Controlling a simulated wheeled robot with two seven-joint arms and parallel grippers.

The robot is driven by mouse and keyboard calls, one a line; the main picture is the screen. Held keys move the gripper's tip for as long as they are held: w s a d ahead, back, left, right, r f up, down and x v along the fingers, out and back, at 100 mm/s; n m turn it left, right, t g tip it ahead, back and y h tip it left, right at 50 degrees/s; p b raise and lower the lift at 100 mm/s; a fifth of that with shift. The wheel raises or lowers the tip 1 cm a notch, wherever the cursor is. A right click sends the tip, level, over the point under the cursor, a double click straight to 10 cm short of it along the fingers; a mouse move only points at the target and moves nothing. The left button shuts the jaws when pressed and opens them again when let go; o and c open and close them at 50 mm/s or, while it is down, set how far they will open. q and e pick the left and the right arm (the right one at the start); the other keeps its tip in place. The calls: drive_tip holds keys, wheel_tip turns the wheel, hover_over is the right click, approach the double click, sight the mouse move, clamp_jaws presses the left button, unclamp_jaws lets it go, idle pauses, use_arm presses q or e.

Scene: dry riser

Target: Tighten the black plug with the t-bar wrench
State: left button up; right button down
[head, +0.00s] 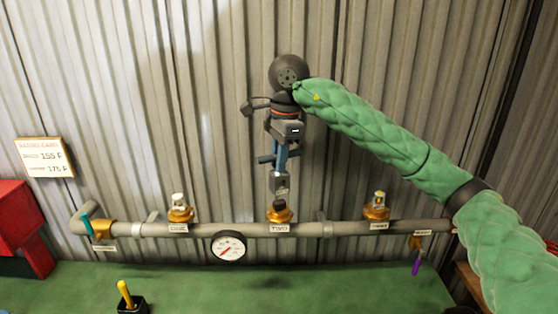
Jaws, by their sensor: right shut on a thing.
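The black plug (279,206) sits in the middle brass outlet, labelled TWO, on the grey horizontal pipe. My right gripper (281,146) is above that outlet, pointing down, and is shut on the t-bar wrench. The gripper partly hides the wrench's handle. My left gripper is not in view.
Silver-topped plugs sit in the left outlet (180,204) and right outlet (377,203). A pressure gauge (229,247) hangs below the pipe (345,229). Valves with teal (87,225) and purple (416,263) handles are at the pipe's ends. A yellow-handled tool (125,293) stands on the green bench.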

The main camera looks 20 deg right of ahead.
drive_tip(key=shift+f+b, duration=2.4)
drive_tip(key=shift+f, duration=0.25)
idle(0.4)
drive_tip(key=m+b, duration=0.1)
drive_tip(key=m, duration=0.2)
drive_tip(key=shift+m+t+b, duration=0.4)
drive_tip(key=shift+m+b, duration=0.2)
drive_tip(key=shift+m, duration=0.8)
drive_tip(key=shift+m, duration=0.7)
drive_tip(key=shift+b, duration=0.4)
drive_tip(key=shift+m, duration=0.3)
